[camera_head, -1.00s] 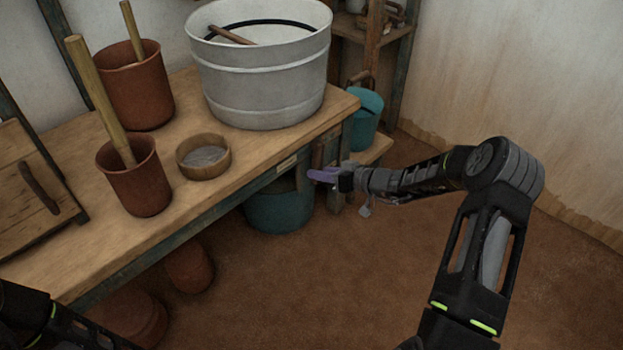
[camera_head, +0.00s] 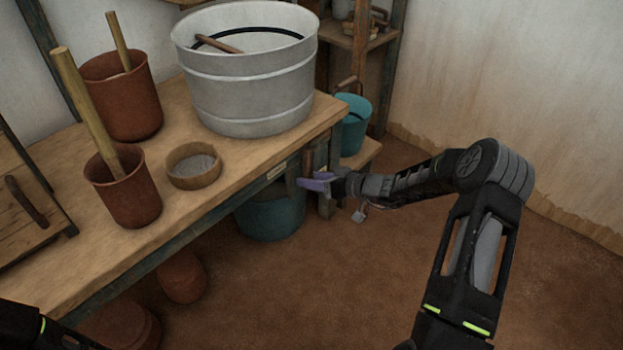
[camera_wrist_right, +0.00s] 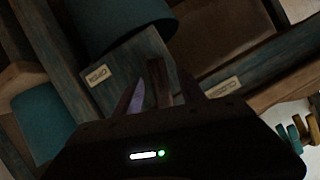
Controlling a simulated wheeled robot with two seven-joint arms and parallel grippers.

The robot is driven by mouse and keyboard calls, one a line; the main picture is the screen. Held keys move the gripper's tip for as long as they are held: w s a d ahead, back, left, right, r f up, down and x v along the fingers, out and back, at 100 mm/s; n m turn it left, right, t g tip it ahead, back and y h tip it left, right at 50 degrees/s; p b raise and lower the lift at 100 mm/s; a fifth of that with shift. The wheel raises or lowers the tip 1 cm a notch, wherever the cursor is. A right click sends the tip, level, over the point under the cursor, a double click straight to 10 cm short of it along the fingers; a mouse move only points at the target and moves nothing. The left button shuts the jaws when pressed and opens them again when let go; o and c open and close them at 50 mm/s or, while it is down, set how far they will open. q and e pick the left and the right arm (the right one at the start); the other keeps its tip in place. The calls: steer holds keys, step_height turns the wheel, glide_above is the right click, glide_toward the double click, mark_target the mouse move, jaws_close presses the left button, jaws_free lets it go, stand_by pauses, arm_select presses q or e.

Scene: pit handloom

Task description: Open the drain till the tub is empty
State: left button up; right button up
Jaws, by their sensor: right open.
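The large grey metal tub (camera_head: 250,95) stands on the right end of the wooden bench. A wooden stick rests inside it, and I cannot tell the water level. A narrow brown drain lever (camera_head: 307,160) shows at the bench's front edge. In the right wrist view the lever (camera_wrist_right: 157,82) stands between my fingers, with an OPEN label (camera_wrist_right: 97,76) to its left and a CLOSED label (camera_wrist_right: 221,87) to its right. My right gripper (camera_head: 318,182), with purple finger pads, is open at the lever; contact is unclear. My left arm shows at the bottom left, its gripper out of view.
A teal vessel (camera_head: 270,215) sits under the bench, near my right gripper. A teal bucket (camera_head: 353,125) stands behind the bench corner. Clay pots (camera_head: 130,195) with sticks and a small wooden bowl (camera_head: 194,167) stand on the bench. The floor at right is clear.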

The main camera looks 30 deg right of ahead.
steer(key=p+v, duration=0.2)
steer(key=v, duration=0.5)
steer(key=shift+d+m, duration=0.1)
steer(key=shift+m, duration=0.2)
